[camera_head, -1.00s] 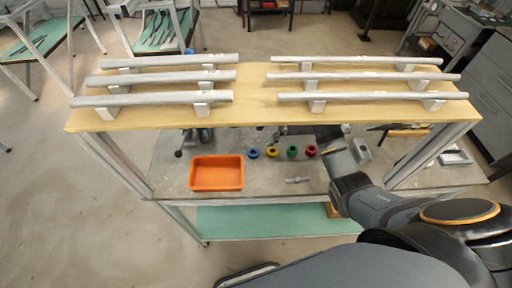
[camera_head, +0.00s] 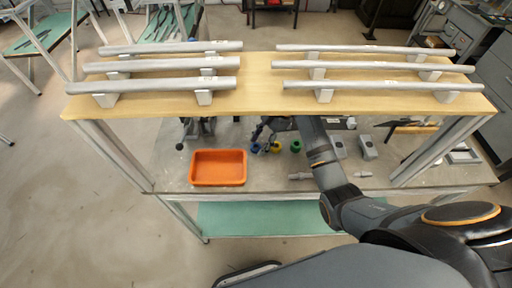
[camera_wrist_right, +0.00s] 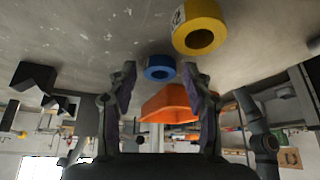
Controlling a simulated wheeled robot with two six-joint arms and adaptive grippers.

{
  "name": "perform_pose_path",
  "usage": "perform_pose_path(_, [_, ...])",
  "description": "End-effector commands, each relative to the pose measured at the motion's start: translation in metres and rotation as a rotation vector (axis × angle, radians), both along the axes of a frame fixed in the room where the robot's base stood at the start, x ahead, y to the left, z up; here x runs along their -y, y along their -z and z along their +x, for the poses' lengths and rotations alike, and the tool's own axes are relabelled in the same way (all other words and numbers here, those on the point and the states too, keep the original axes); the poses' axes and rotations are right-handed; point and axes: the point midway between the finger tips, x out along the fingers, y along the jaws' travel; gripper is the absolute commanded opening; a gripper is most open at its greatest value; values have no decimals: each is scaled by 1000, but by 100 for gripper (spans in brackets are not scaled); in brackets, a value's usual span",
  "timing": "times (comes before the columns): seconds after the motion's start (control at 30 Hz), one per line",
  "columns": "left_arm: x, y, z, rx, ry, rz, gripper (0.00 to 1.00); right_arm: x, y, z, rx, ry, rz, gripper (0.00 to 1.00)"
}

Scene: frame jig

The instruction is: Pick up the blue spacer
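The blue spacer (camera_head: 254,148) lies on the grey lower shelf, right of the orange tray. In the right wrist view it is a blue ring (camera_wrist_right: 160,60) with a dark hole, framed between the two fingers. My right gripper (camera_head: 263,134) reaches in under the wooden top, close to the blue spacer. Its fingers are spread and nothing is held between them. Whether a finger touches the spacer cannot be told. My left gripper is in no view.
A yellow spacer (camera_wrist_right: 200,18) lies close beside the blue one. A green spacer (camera_head: 296,147) is further right. The orange tray (camera_head: 218,181) stands left. The wooden top (camera_head: 255,85) with metal bars overhangs the shelf. Grey blocks (camera_head: 367,149) lie right of my arm.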

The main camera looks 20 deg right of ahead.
Motion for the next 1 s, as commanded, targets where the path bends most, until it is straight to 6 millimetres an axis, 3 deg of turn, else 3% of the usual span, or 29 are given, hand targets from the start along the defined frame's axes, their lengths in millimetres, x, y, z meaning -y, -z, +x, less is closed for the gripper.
perform_pose_path(0.03, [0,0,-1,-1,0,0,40,0,0,0,0,0,0,39])
perform_pose_path(0.27, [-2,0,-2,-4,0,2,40,0,0,0,0,0,0,10])
perform_pose_path(0.63, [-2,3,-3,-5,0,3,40,0,-7,1,1,0,0,10])
perform_pose_path(0.73, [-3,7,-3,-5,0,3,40,0,-17,1,3,-1,0,10])
perform_pose_path(0.87, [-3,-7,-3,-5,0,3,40,0,-41,1,2,0,0,10])
perform_pose_path(1.0, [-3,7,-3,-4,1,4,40,31,-32,4,-1,3,-6,10])
